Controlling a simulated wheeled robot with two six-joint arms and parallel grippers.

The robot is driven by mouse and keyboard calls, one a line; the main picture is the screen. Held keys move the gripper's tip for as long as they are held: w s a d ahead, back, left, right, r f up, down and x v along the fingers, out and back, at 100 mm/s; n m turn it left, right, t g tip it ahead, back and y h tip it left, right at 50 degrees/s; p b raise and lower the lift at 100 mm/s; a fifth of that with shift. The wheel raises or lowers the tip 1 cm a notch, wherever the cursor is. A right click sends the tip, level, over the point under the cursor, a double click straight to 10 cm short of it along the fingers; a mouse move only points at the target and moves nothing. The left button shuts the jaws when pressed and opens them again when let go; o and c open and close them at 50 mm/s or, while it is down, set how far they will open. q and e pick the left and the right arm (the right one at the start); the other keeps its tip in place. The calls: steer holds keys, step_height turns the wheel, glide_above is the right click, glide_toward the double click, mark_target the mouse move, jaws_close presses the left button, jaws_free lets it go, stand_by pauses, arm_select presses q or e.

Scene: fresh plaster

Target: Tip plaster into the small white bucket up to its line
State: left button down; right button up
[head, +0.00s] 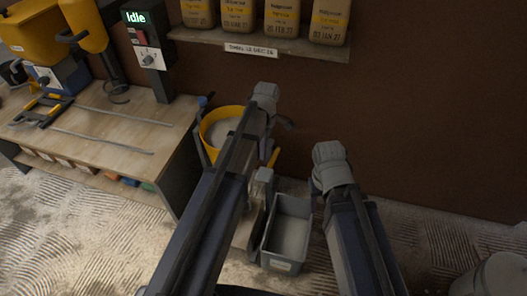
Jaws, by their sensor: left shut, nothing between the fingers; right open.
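A yellow tub (211,118) with pale grey material in it stands on the floor beside the bench, partly hidden by my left arm. My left gripper (267,102) is just right of the tub's rim; it is shut and empty, its fingertips hard to make out. My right gripper (320,184) is open above and right of a grey bin, its fingers mostly hidden by its own wrist. A pale round container (500,276) is cut off at the lower right corner; I cannot tell whether it is the small white bucket. No fill line shows.
A grey rectangular bin (274,244) sits on the floor between my arms. A wooden bench (140,125) at left holds tools and a control box (148,52) reading "Idle". Bags (281,18) line a wall shelf (225,41). Floor at right is largely clear.

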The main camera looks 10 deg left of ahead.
mark_target(262, 178)
arm_select(q)
steer(key=f+b, duration=0.2)
steer(key=f, duration=0.1)
steer(key=s+f+b, duration=0.1)
steer(key=f+b, duration=0.5)
steer(key=shift+s, duration=0.3)
arm_select(e)
step_height(262, 178, down, 9)
